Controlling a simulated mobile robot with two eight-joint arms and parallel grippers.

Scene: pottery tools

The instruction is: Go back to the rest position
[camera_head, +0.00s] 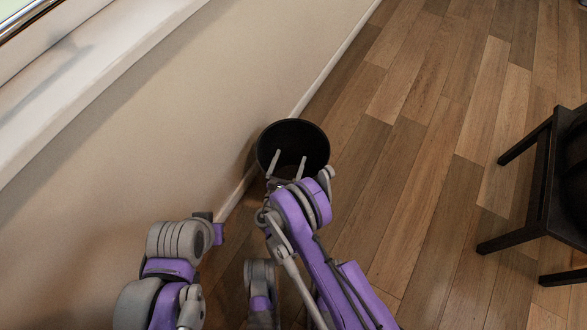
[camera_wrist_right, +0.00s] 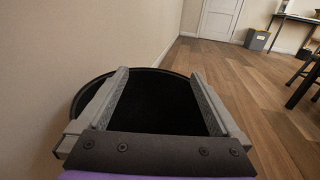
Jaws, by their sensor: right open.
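My right gripper (camera_head: 288,160) is open, with its two fingers spread over the mouth of a black round bin (camera_head: 293,132). The bin stands on the floor against the wall. In the right wrist view both fingers of my right gripper (camera_wrist_right: 160,95) are apart with nothing between them, and the dark inside of the bin (camera_wrist_right: 150,104) lies beyond them. What is inside the bin is too dark to tell. My left arm is partly in the head view at the lower left, and its gripper (camera_head: 218,232) shows only in part.
A beige wall (camera_head: 150,130) with a window sill (camera_head: 90,60) runs along the left. A black chair (camera_head: 545,185) stands at the right. The wooden floor (camera_head: 430,170) between is clear. A grey bin (camera_wrist_right: 257,40) and a table (camera_wrist_right: 296,17) stand far back, near a white door (camera_wrist_right: 218,20).

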